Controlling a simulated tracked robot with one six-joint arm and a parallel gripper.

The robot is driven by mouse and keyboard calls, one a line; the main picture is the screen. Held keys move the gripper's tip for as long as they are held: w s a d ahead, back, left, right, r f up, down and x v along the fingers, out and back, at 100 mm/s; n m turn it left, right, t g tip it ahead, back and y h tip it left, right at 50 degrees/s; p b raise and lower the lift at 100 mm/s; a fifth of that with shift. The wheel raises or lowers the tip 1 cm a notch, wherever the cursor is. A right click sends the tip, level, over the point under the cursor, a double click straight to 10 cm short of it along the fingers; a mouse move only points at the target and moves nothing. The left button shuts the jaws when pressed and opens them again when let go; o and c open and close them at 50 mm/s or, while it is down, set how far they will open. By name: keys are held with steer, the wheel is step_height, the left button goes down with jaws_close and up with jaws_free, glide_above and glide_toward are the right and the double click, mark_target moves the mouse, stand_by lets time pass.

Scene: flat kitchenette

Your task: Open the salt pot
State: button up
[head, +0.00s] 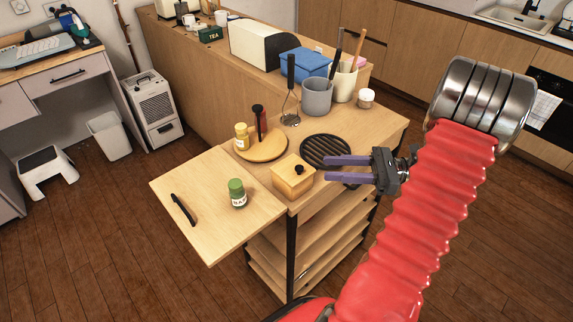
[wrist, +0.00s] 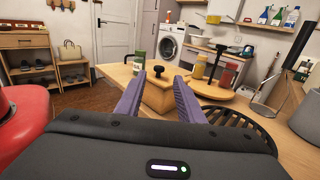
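The salt pot appears to be the square wooden box with a black knob on its lid (head: 293,177), near the front corner of the trolley top. Its lid looks closed. My gripper (head: 326,168) is open and empty, to the right of the box in the head view, its purple fingers pointing left toward it and apart from it. In the wrist view the box (wrist: 157,97) and its knob show between and beyond the two open fingers (wrist: 159,77). The fingers hide parts of the box's sides there.
A green-lidded jar (head: 237,193) and a black handle (head: 184,210) are on the side leaf. A round board (head: 262,151) bears a yellow jar and a dark-topped red bottle. A black round trivet (head: 318,150) lies behind the fingers. A grey utensil pot (head: 317,97) stands further back.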

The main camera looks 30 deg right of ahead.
mark_target(284, 172)
steer(key=x, duration=1.3)
steer(key=shift+w+a, duration=0.1)
steer(key=shift+a, duration=0.1)
steer(key=shift+c, duration=0.5)
jaws_close()
steer(key=shift+d, duration=0.25)
steer(key=shift+w+a, duration=0.1)
steer(key=shift+a, duration=0.05)
